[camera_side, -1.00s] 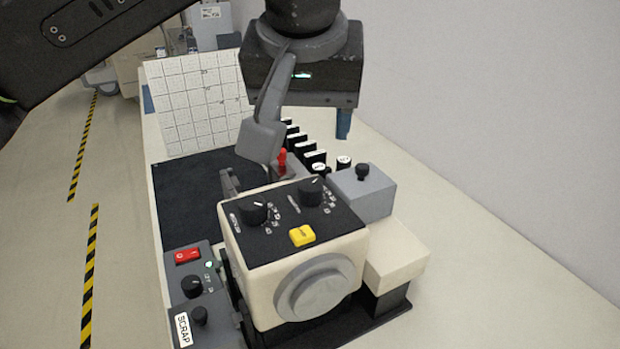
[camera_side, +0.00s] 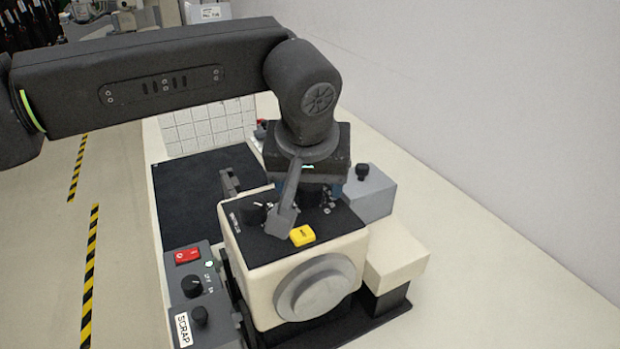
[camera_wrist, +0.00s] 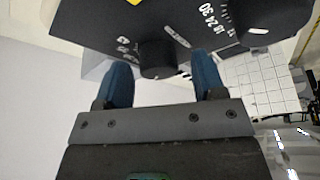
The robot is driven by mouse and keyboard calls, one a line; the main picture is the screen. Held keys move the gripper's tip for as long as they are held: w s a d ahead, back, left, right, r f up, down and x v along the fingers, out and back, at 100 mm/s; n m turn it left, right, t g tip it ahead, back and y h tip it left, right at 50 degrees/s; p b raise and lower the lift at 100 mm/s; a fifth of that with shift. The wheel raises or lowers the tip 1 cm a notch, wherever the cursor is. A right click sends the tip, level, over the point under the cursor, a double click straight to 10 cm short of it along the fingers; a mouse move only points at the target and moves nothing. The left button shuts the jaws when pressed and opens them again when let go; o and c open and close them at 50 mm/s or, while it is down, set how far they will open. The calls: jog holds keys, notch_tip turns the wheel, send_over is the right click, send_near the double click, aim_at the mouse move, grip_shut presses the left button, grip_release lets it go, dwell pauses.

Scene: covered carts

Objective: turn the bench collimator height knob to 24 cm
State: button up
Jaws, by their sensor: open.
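The cream collimator head (camera_side: 250,252) has a black top panel with two black knobs and a yellow button (camera_side: 302,235). One knob (camera_side: 253,212) is at the left, with a white pointer line; in the wrist view it is the right-hand knob (camera_wrist: 255,18), beside the numbers 18, 24 and 30. The other knob (camera_wrist: 158,60) stands between and just beyond the blue fingertips in the wrist view. In the side view it is mostly hidden by my gripper (camera_side: 322,196). My gripper is open, straddling that knob; contact is not visible. I cannot read which knob is labelled height.
A grey box with a black knob (camera_side: 363,172) stands right of the head. At front left is a grey control box with a red switch (camera_side: 187,255), knobs and a SCRAP label (camera_side: 183,329). A white gridded board (camera_side: 205,128) stands behind. A wall is at right.

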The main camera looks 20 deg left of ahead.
jog(key=c, duration=0.9)
jog(key=shift+m+h, duration=1.1)
jog(key=shift+m, duration=1.4)
jog(key=o, duration=0.9)
jog(key=v, duration=1.4)
